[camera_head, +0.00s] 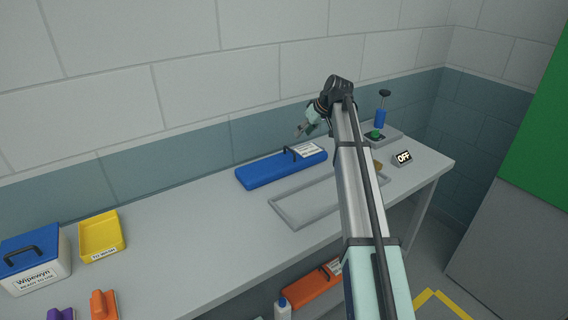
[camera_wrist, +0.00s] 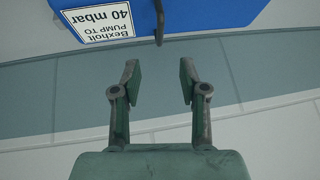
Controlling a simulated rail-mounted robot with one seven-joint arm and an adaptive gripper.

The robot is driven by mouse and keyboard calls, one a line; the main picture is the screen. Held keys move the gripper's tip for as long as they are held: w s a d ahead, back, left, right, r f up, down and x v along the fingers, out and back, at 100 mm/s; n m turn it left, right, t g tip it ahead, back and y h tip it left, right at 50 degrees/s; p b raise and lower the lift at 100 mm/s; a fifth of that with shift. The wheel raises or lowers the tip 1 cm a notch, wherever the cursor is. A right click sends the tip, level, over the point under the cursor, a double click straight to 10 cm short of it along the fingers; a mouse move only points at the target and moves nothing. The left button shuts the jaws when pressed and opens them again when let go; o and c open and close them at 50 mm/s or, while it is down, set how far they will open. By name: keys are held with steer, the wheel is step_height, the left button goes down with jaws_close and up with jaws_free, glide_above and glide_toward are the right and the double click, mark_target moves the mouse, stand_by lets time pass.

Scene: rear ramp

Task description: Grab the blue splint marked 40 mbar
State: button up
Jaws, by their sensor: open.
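The blue splint (camera_head: 262,172) is a long flat block lying on the bench near the wall. It has a dark handle (camera_head: 290,154) on top and a white label at its right end. In the wrist view the splint (camera_wrist: 225,14) appears upside down at the top, its label reading "Bexholt PUMP TO 40 mbar". My gripper (camera_head: 302,129) is above the splint, on its wall side. In the wrist view my gripper (camera_wrist: 160,72) is open and empty, its fingertips apart from the handle (camera_wrist: 159,22), which lies just beyond the gap between them.
A grey shallow tray (camera_head: 291,219) lies in front of the splint, partly hidden by my arm. A yellow tray (camera_head: 100,238) and Wipewyn box (camera_head: 38,268) are at left. An orange case (camera_head: 308,288) is below.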

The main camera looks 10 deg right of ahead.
mark_target(289, 149)
steer(key=p+x, duration=0.1)
steer(key=x, duration=0.6)
steer(key=shift+w+a+f+p, duration=0.15)
steer(key=shift+a+f+p, duration=0.05)
steer(key=shift+f+p, duration=0.15)
steer(key=shift+p+x, duration=1.1)
steer(key=shift+x, duration=1.4)
steer(key=shift+r, duration=0.1)
jaws_close()
